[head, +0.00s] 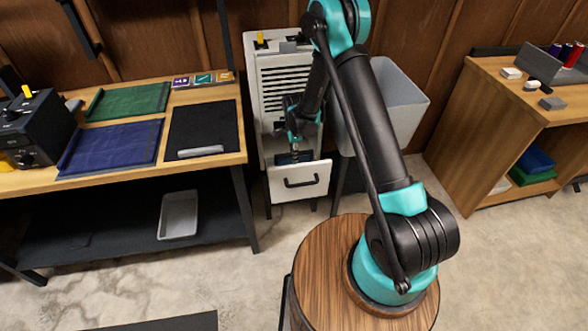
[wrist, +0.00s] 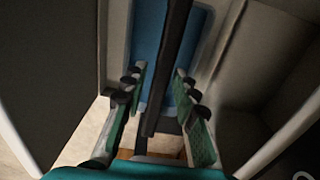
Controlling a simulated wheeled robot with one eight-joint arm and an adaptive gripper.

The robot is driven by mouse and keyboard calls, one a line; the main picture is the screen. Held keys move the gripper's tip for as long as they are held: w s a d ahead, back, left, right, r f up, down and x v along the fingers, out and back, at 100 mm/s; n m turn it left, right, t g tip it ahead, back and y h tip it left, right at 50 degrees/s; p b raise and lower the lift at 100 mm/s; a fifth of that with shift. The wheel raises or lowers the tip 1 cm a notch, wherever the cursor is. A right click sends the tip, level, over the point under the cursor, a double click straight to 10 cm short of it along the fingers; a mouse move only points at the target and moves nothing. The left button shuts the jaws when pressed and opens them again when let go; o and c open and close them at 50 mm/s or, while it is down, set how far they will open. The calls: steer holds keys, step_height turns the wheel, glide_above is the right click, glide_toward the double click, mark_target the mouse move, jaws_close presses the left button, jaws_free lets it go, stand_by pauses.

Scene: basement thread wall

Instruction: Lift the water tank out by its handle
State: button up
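The water tank (head: 300,184) shows in the head view low in the white cabinet unit, with a white front and a black front grip (head: 301,182). A blue area (head: 283,159) shows behind that front; it also shows in the wrist view (wrist: 205,35). A dark bar (wrist: 171,50), seemingly the tank's handle, crosses over the blue in the wrist view. My gripper (wrist: 160,76) is open, one finger on each side of the bar, with gaps visible. In the head view my gripper (head: 295,145) points down over the tank; its fingertips are hard to make out.
The louvred white unit (head: 285,85) stands behind the tank. A grey basin (head: 398,100) is close on its right. A wooden bench (head: 218,90) with cloths is on the left, another (head: 480,100) on the right. Bare floor lies in front of the tank.

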jaws_close()
stand_by(0.3)
